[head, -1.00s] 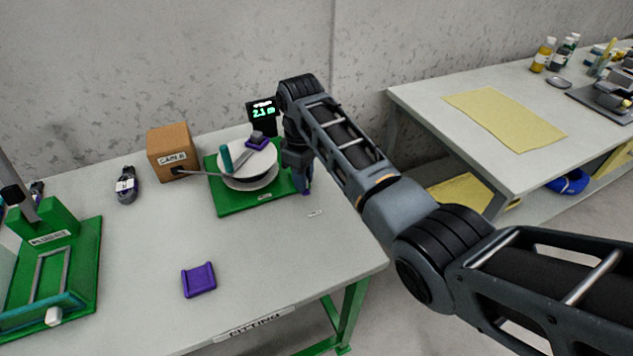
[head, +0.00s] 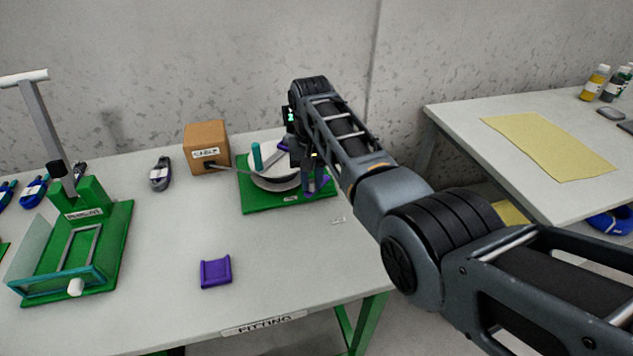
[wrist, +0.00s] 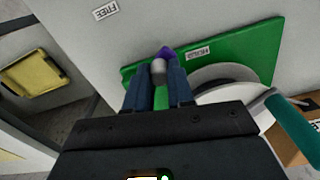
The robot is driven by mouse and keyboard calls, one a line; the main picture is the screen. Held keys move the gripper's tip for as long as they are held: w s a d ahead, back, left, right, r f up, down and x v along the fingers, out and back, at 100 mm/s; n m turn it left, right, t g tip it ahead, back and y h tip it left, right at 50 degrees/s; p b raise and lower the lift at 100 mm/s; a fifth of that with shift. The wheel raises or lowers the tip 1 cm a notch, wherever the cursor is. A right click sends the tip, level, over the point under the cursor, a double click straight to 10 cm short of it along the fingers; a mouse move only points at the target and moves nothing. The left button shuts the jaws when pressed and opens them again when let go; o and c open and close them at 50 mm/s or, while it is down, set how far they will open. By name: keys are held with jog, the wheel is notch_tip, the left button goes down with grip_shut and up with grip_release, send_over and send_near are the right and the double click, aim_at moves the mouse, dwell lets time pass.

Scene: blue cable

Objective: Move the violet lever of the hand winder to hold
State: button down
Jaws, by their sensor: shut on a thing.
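The hand winder has a green base (head: 262,203) with a pale reel (head: 275,182) and a teal crank handle (head: 256,155). My gripper (head: 318,187) is at the base's right side. In the wrist view my gripper (wrist: 163,75) is shut on the violet lever (wrist: 166,53), whose violet tip shows just beyond the fingers. A grey rounded piece shows between the fingers; the rest of the lever is mostly hidden. The HOLD label (wrist: 196,52) is on the green base, close right of the lever tip. The FREE label (wrist: 105,10) is on the table, farther up-left.
A cardboard cable box (head: 207,145) stands left of the winder, with cable running to the reel. A loose violet piece (head: 215,272) lies at the table front. A green fixture (head: 100,235) stands at left. A second table (head: 470,150) with a yellow mat is at right.

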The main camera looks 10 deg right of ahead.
aim_at(310, 180)
jog(key=shift+w+a+m, duration=0.2)
jog(key=shift+w+m, duration=0.15)
jog(key=shift+m, duration=0.45)
jog(key=c, duration=1)
grip_release()
jog(key=shift+o, duration=0.2)
jog(key=shift+r, duration=0.1)
notch_tip(310, 180, up, 8)
jog(key=shift+f+b, duration=0.2)
jog(key=shift+b, duration=0.1)
jog(key=shift+c, duration=0.3)
